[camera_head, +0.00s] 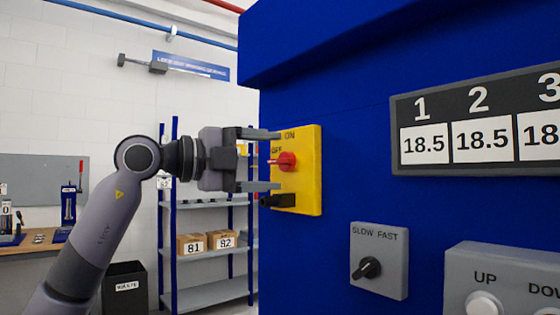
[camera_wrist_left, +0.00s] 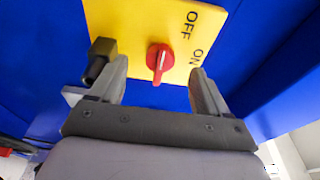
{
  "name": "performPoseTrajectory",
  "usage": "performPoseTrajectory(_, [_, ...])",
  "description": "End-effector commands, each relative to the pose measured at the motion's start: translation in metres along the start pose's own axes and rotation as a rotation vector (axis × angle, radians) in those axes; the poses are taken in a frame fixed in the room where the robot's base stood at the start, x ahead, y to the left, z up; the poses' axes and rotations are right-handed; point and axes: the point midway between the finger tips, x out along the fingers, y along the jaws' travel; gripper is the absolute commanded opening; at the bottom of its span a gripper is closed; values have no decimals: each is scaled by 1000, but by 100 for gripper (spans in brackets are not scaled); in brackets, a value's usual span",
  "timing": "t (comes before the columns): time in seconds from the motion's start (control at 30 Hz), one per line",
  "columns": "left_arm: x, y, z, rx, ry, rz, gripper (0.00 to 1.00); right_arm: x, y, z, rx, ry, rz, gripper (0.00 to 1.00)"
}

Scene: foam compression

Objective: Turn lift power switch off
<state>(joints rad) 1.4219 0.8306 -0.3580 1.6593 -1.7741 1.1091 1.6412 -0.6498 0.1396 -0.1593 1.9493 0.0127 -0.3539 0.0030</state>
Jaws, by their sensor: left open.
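The lift power switch is a red rotary knob (camera_head: 287,161) on a yellow plate (camera_head: 309,175) fixed to a blue cabinet. ON is printed at the plate's top and OFF to the left below it. In the left wrist view the red knob (camera_wrist_left: 159,58) has a white mark, with the yellow plate (camera_wrist_left: 135,25) behind it; I cannot tell which label it points to. My left gripper (camera_head: 277,160) is open, one finger above the knob and one below. In the left wrist view its fingertips (camera_wrist_left: 158,70) stand on either side of the knob, apart from it. My right gripper is not in view.
A black connector (camera_head: 279,201) sticks out at the plate's lower edge, close to the lower finger. A SLOW/FAST dial (camera_head: 366,268), an UP/DOWN button box (camera_head: 485,257) and a number display (camera_head: 393,124) are on the cabinet. Shelves (camera_head: 205,256) stand behind my arm.

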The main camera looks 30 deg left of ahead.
Motion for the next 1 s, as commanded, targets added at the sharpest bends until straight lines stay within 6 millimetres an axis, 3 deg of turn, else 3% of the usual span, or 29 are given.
performPoseTrajectory(0.27, [-2, 0, 0, 1, -1, 0, 77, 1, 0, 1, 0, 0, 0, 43])
performPoseTrajectory(1.0, [-59, 1, -11, 1, -1, -1, 77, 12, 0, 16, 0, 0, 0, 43])
